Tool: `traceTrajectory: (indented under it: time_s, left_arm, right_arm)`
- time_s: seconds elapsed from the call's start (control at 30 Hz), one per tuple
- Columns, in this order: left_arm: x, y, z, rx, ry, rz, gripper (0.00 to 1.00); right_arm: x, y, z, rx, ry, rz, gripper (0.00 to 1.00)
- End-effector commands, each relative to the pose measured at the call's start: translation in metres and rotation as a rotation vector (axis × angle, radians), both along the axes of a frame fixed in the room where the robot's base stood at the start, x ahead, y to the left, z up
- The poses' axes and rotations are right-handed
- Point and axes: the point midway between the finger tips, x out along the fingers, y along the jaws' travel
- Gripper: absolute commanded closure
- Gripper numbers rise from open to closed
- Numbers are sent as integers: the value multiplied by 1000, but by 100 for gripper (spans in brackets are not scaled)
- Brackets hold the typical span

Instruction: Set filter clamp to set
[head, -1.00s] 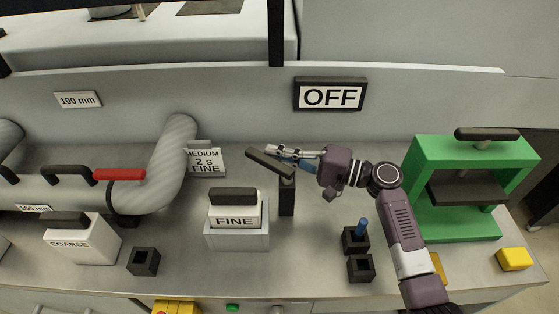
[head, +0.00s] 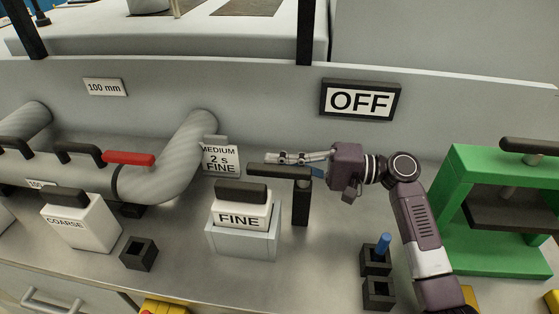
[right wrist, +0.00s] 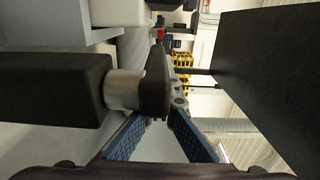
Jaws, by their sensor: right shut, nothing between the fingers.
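A black lever (head: 279,171) on a short black post (head: 301,203) stands just right of the FINE box; I take it as the filter clamp, though no label on it shows. The lever lies about level and points left. My right gripper (head: 276,157) is shut and empty, its fingers pointing left just above and behind the lever; whether they touch it I cannot tell. In the right wrist view the blue-padded fingers (right wrist: 160,120) converge near a dark block and a black bar on a silver cylinder (right wrist: 124,89). My left gripper is out of view.
The FINE box (head: 240,217) sits in a grey holder left of the post. The COARSE box (head: 82,225), a pipe with a red handle (head: 129,158), and a MEDIUM 2 s FINE sign (head: 220,160) are further left. Black sockets (head: 376,262) and a green press (head: 455,215) stand right.

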Motion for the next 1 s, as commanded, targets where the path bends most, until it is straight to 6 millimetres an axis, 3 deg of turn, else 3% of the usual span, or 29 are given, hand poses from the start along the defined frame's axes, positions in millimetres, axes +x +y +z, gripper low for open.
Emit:
traceTrajectory:
  time_s: [0.2,1.0]
  left_arm:
    - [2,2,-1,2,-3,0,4]
    - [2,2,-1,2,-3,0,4]
  right_arm:
    - [-10,6,-3,-2,6,17,100]
    - [-11,7,-5,-1,10,21,100]
